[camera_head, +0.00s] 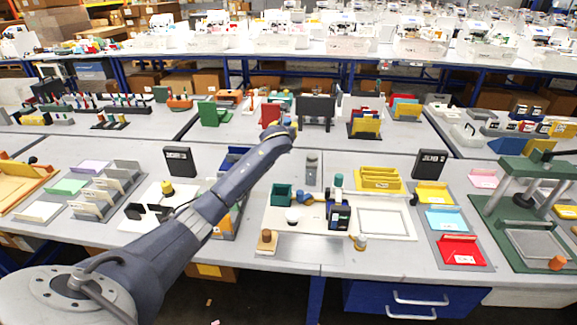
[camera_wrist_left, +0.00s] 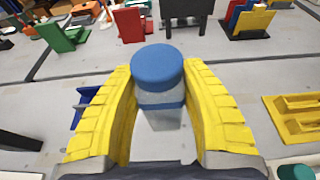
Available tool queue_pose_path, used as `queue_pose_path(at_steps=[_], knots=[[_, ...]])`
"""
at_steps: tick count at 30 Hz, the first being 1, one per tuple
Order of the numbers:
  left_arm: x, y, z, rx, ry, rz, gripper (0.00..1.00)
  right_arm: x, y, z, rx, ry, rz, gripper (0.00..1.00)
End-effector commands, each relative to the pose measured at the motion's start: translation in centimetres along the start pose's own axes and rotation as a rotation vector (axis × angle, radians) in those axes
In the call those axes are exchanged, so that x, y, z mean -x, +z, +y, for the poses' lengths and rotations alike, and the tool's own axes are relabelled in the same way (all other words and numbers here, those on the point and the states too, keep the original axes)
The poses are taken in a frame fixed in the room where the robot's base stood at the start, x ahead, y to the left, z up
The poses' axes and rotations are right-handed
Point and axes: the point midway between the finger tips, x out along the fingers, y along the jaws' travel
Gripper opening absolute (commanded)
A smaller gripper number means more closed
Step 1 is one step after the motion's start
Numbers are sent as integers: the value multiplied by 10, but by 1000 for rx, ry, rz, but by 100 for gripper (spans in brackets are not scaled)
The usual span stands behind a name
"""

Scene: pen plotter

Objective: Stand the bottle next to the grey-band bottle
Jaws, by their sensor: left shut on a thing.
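My left gripper (camera_wrist_left: 160,74) has yellow ribbed fingers closed on both sides of a bottle (camera_wrist_left: 161,100). That bottle is pale grey with a blue cap and a blue band, and it is cap-up in the left wrist view. I cannot tell whether its base touches the table. In the head view my left arm hides most of the gripper and the held bottle. A grey bottle (camera_head: 311,160), which looks like the grey-band one, stands upright on the table just right of my arm's far end. I cannot make it out in the wrist view. My right gripper does not show.
A yellow tray (camera_head: 379,180) stands to the right; it also shows in the wrist view (camera_wrist_left: 297,118). A black sign (camera_head: 180,162) stands left of my arm.

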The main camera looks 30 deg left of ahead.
Motion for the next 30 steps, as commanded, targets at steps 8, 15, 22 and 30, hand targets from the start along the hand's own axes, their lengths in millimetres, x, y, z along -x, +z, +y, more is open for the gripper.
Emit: queue_pose_path(at_steps=[8, 15, 22, 30], knots=[[-18, -60, -1, 1, -1, 1, 0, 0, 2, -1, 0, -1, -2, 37], [-28, -93, -1, 1, -1, -1, 0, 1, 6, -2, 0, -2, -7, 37], [-32, -104, -1, 1, -1, -3, 0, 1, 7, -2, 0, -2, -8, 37], [-41, -134, 0, 2, 1, 0, 0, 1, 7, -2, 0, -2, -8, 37]])
